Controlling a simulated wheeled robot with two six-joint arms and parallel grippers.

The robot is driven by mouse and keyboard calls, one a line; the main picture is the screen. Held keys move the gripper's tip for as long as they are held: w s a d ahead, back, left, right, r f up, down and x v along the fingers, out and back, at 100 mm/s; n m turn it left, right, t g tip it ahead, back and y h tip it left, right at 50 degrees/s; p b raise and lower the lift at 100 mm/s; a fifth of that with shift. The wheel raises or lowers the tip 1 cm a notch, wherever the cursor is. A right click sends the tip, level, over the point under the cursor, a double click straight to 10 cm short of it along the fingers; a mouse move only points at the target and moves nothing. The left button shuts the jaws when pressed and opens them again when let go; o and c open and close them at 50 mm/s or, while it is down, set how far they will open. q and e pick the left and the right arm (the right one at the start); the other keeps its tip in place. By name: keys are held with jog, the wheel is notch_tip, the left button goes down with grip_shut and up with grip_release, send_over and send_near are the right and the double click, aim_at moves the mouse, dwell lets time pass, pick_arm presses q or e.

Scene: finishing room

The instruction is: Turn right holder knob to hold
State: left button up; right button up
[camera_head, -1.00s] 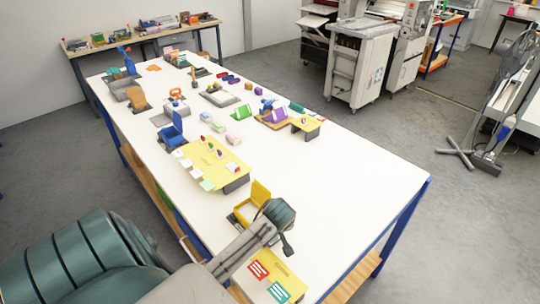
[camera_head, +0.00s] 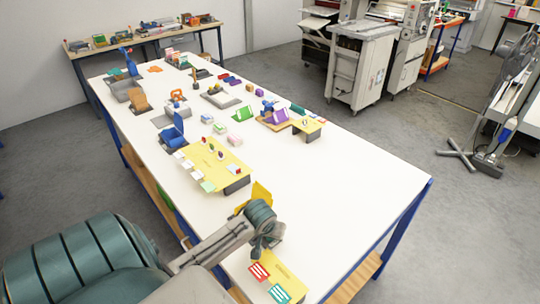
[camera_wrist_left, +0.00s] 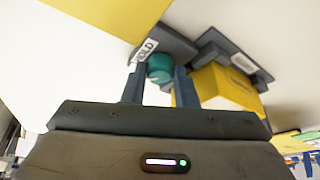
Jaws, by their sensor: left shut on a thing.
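My left gripper (camera_wrist_left: 158,88) is shut on a round teal knob (camera_wrist_left: 160,67), whose top shows between the two fingers in the left wrist view. A white label reading HOLD (camera_wrist_left: 146,50) lies right beside the knob, on a dark grey base (camera_wrist_left: 178,42). In the head view my left gripper (camera_head: 258,250) points down at the near end of the white table, and the knob is hidden there. A yellow holder (camera_head: 262,192) shows partly behind my wrist. My right gripper is not in view.
A yellow block (camera_wrist_left: 225,87) stands close to the right finger, with another label (camera_wrist_left: 243,63) behind it, too blurred to read. A red card (camera_head: 259,271) and a teal card (camera_head: 279,292) lie near my gripper. The table's right side (camera_head: 350,190) is clear.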

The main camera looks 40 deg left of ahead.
pick_arm(q)
jog(key=m+h, duration=0.1)
jog(key=m, duration=0.3)
jog(key=shift+a, duration=0.15)
jog(key=shift+h, duration=0.3)
dwell(0.3)
jog(key=o, duration=1)
